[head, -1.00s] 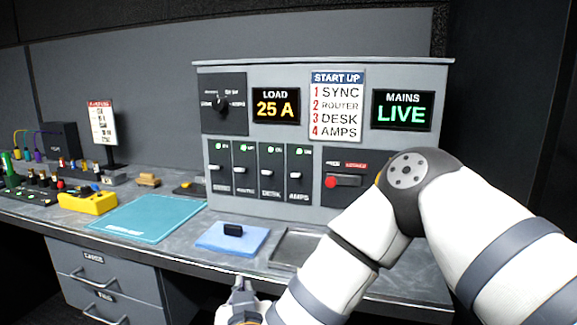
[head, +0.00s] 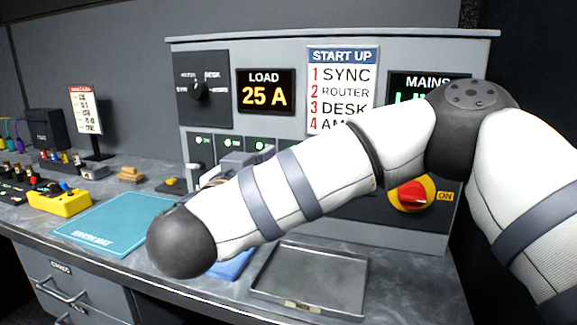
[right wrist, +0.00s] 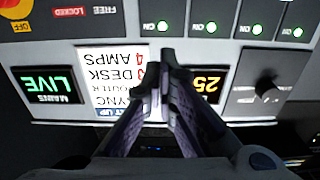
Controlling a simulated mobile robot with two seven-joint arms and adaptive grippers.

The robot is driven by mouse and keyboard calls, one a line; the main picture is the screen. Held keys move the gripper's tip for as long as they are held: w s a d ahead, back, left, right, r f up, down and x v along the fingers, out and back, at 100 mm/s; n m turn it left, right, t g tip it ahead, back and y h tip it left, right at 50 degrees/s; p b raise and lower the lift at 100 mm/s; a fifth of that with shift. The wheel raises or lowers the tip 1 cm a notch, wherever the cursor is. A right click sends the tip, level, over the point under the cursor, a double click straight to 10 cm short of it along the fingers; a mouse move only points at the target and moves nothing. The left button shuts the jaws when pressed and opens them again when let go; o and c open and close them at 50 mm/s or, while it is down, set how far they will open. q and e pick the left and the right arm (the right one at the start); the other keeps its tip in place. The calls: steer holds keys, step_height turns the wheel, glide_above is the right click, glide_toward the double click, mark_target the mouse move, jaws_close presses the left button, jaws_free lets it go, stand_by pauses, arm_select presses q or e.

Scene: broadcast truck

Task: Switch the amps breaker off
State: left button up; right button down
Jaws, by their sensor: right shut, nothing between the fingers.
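The breaker row is on the grey power panel (head: 480,45). In the head view my right forearm hides the amps breaker. In the upside-down right wrist view its lit green lamp (right wrist: 163,27) shows beside an ON label at the top, but its lever is outside the picture. The sync (head: 203,138), router (head: 231,144) and desk (head: 262,147) lamps are also green. My right gripper (right wrist: 165,65) is shut and empty, its fingertips in front of the panel near the amps lamp; contact cannot be told. It is partly hidden in the head view (head: 228,168). My left gripper is out of view.
The load display (head: 265,92) reads 25 A. A red knob on yellow (head: 411,194) marked ON is right of my forearm. A metal tray (head: 310,278), a teal mat (head: 115,223) and a yellow box (head: 62,201) lie on the desk. The blue pad (head: 235,264) is mostly covered.

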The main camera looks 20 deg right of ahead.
steer(key=x, duration=0.3)
steer(key=b+x, duration=0.1)
steer(key=x, duration=0.2)
steer(key=b+x, duration=0.1)
steer(key=x, duration=0.3)
steer(key=shift+f, duration=0.3)
arm_select(q)
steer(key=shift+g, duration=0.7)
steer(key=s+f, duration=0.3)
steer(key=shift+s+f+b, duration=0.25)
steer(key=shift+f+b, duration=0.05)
steer(key=shift+b, duration=0.05)
arm_select(e)
steer(key=f, duration=0.2)
steer(key=s+f, duration=0.1)
steer(key=shift+a+f, duration=0.15)
steer(key=shift+a, duration=0.1)
steer(key=shift+w, duration=0.1)
